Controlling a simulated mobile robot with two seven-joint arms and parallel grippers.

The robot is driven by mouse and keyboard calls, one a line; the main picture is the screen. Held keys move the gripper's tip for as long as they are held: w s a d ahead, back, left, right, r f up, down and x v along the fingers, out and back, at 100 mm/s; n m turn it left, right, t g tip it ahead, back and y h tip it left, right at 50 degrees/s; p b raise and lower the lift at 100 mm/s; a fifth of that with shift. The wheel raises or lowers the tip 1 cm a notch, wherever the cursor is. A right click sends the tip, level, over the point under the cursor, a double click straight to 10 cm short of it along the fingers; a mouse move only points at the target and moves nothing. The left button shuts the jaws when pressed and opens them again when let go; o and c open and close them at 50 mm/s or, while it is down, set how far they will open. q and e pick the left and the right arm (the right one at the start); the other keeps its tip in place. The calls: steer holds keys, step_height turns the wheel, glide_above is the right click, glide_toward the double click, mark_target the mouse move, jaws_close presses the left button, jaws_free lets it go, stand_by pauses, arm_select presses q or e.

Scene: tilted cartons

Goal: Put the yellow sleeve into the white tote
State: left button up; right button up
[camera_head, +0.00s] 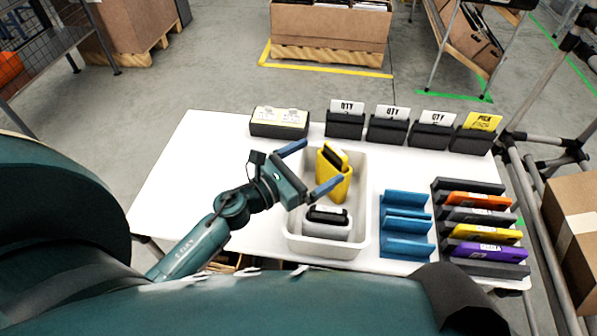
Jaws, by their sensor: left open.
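The yellow sleeve (335,184) stands tilted inside the white tote (364,215), in its far half, with a dark item showing in its open top. My left gripper (318,163) is open. Its blue fingers are spread above the tote's left side, one near the tote's far left corner and the other close to the yellow sleeve's left side. I cannot tell whether that finger touches the sleeve. A grey sleeve (327,228) with a black item in it sits in the near half of the tote. My right gripper is not in view.
A blue rack (406,225) stands right of the tote, then a dark rack (481,215) with orange, yellow and purple pieces. Several black card holders (387,128) line the table's far edge. The white table (185,165) is clear at the left.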

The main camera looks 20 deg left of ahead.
arm_select(q)
steer(key=v, duration=0.4)
steer(key=shift+a+b, duration=0.1)
steer(key=shift+b, duration=0.2)
steer(key=shift+s, duration=0.15)
